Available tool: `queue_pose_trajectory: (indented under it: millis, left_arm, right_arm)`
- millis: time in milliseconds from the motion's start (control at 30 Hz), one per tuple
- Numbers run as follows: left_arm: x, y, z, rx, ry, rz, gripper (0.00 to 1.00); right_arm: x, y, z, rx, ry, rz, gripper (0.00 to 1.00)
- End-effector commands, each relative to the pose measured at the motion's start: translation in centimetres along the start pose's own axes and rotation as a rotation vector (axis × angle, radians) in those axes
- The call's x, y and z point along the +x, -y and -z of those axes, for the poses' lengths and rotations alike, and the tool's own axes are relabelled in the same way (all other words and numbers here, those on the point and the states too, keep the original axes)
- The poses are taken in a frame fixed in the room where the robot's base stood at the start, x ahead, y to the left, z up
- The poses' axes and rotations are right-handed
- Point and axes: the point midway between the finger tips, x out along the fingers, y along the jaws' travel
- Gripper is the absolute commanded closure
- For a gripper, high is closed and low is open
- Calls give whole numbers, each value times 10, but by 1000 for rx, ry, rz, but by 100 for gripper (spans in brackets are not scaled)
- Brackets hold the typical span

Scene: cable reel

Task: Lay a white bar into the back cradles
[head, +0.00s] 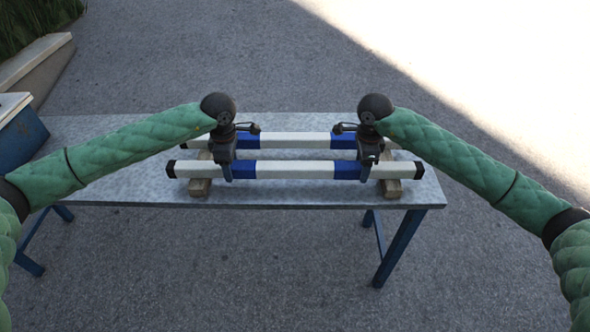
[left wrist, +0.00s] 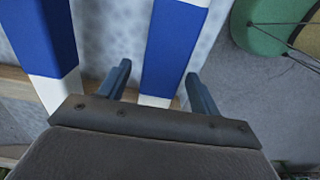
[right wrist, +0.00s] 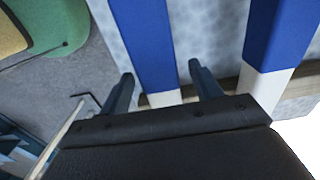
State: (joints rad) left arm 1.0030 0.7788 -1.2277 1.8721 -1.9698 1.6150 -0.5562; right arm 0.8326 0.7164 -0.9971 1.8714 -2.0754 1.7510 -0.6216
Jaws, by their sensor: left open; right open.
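A front white bar (head: 295,170) with blue bands and dark end caps lies across two wooden cradle blocks, left (head: 200,187) and right (head: 391,188). A back white bar (head: 292,140) lies parallel behind it, its ends partly hidden by my grippers. My left gripper (head: 226,175) is open over the front bar's left blue band. My right gripper (head: 367,173) is open over its right blue band. In the left wrist view the front bar (left wrist: 173,45) shows between the fingers, the back bar (left wrist: 42,40) left of them. The right wrist view shows the front bar (right wrist: 145,40) between the fingers.
The grey table top (head: 100,180) is bare to the left and behind the bars. Its right edge is close to the right block. A blue box (head: 18,130) stands at the far left. Open paving lies around.

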Motion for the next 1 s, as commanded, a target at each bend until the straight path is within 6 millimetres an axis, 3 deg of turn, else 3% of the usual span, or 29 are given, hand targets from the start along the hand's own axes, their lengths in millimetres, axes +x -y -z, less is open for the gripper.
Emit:
queue_pose_trajectory:
  millis: [467,767,1000]
  left_arm:
    - [10,0,0,0,0,0,38]
    - [10,0,0,0,0,0,97]
    - [10,0,0,1,0,-1,100]
  right_arm:
    - [10,0,0,0,0,0,38]
    - [9,0,0,0,0,0,97]
    - [9,0,0,0,0,0,100]
